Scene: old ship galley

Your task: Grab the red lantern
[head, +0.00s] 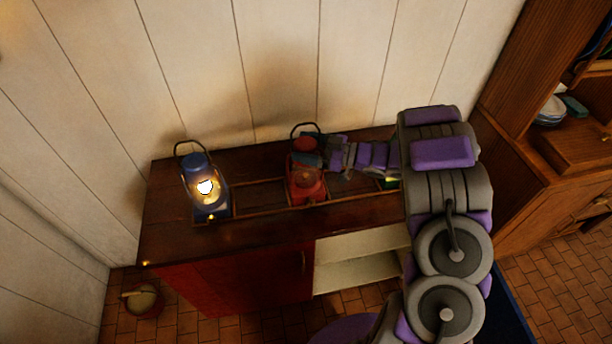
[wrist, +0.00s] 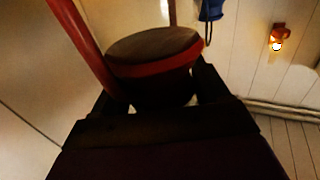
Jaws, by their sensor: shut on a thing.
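The red lantern (head: 306,188) stands upright in a framed slot on the dark wooden cabinet top, its dark handle raised above its red cap. My gripper (head: 308,159) reaches in from the right and is shut on the lantern's upper part, just below the cap. In the wrist view, the lantern's dark top with a red rim (wrist: 160,66) sits between the dark fingers of my gripper (wrist: 158,95), with a red bar rising at the left. Much of the lantern is hidden there.
A lit blue lantern (head: 204,189) stands to the left on the cabinet top (head: 260,228). A small green thing (head: 389,183) shows to the right, mostly hidden by my arm. The white plank wall (head: 280,70) is close behind. A wooden cupboard (head: 550,190) stands at right.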

